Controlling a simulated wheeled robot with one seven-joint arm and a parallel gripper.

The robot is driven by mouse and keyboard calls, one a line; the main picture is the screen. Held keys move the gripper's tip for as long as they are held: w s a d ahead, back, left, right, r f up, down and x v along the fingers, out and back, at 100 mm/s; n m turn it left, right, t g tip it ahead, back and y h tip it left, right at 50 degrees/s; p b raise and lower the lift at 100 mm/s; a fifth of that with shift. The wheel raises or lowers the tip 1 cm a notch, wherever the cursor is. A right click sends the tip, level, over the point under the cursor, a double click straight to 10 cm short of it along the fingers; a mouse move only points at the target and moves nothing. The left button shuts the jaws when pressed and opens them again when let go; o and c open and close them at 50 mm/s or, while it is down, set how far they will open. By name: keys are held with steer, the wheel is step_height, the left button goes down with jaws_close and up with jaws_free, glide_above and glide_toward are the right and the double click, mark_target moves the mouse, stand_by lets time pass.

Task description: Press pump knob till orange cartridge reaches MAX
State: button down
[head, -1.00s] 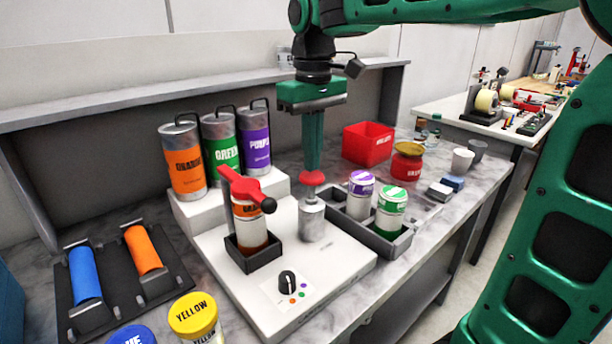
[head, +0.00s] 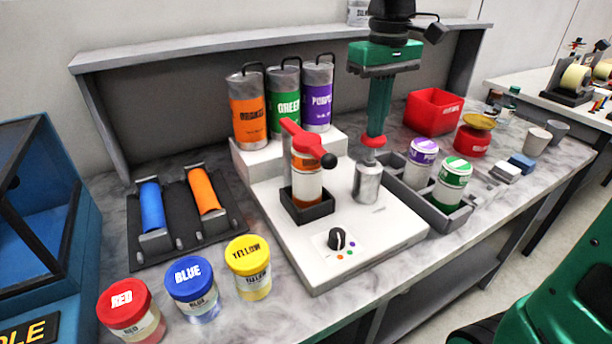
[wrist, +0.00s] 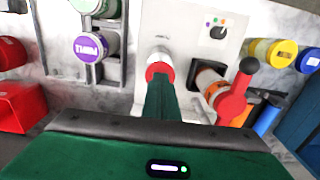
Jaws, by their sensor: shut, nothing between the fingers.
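The pump (head: 367,183) is a silver cylinder on the white machine base, topped by a red knob (head: 373,141). My gripper (head: 376,131) is shut and empty, pointing down, with its fingertips at the top of the knob and seemingly touching it. The wrist view also shows the red knob (wrist: 158,72) right at the fingertips. The orange cartridge (head: 307,186) stands upright in a dark square holder (head: 308,211), left of the pump, under a red lever (head: 305,143). Orange-brown content shows in its lower part; a MAX mark cannot be read.
A black selector dial (head: 337,239) sits at the base's front. Orange, green and purple canisters (head: 284,102) stand behind. A grey tray (head: 440,212) with purple and green cartridges is right of the pump. Red, blue and yellow jars (head: 192,288) stand front left.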

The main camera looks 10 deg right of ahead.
steer(key=shift+f, duration=1.05)
steer(key=shift+r, duration=1.65)
steer(key=shift+f, duration=1.5)
steer(key=shift+r, duration=1.5)
